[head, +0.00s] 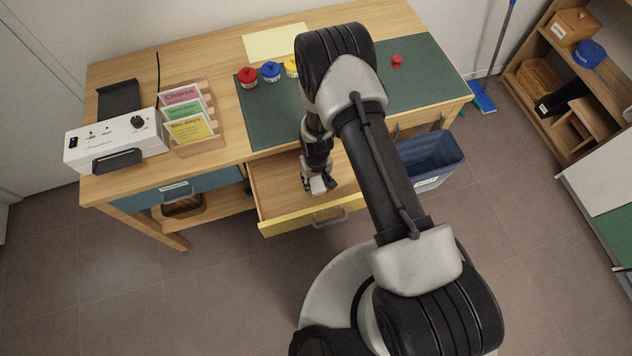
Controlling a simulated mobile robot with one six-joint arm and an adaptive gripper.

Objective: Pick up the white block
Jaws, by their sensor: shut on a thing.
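The white block (318,187) is at the tips of my gripper (319,183), low over the open wooden drawer (276,178) with the yellow front. My gripper points down and is shut on the block. My fingers cover part of the block. I cannot tell whether the block touches the drawer floor or is raised above it.
The desk (215,75) stands above and behind the drawer, with a green mat (420,75) and red, blue and yellow knobbed pieces. A card rack (200,140) and white control box (115,142) stand left. A blue bin (430,158) stands right of the drawer.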

